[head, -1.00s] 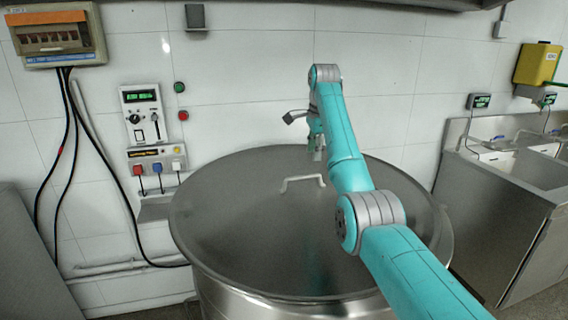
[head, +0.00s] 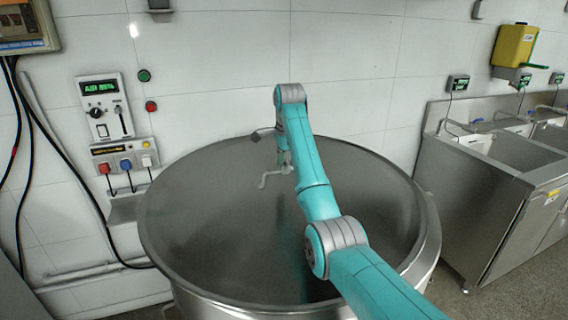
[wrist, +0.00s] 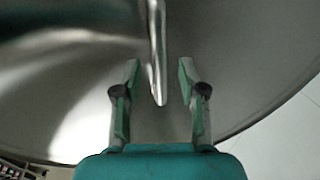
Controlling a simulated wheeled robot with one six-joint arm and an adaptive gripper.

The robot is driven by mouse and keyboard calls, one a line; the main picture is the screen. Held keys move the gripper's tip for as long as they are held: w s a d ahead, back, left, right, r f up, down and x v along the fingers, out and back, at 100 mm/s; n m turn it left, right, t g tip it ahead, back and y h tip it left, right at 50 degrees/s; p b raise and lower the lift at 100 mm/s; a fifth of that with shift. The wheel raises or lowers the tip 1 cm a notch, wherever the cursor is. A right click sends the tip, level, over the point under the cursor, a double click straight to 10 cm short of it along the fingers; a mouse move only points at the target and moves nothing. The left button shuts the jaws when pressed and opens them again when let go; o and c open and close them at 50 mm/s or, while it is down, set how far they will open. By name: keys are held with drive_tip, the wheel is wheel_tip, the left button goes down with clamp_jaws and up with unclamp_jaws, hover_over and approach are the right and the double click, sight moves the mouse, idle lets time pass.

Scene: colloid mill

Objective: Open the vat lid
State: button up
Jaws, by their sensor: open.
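The vat lid (head: 220,215) is a wide, round grey metal disc. It lies on the steel vat (head: 429,255) and shows no clear tilt. Its bent bar handle (head: 267,179) stands near the lid's middle, partly hidden by my arm. My gripper (head: 284,158) is at the handle, mostly hidden behind my arm in the head view. In the wrist view my gripper (wrist: 158,72) is open, with one finger on each side of the handle bar (wrist: 158,50). Gaps show between the bar and both fingers.
A control panel (head: 107,106) and a socket strip (head: 124,164) with cables are on the wall at left. Steel sinks (head: 480,200) stand at right. A yellow dispenser (head: 514,46) hangs above them. Floor shows between vat and sinks.

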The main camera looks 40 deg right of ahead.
drive_tip(key=shift+w+f, duration=0.1)
drive_tip(key=shift+f, duration=0.45)
clamp_jaws()
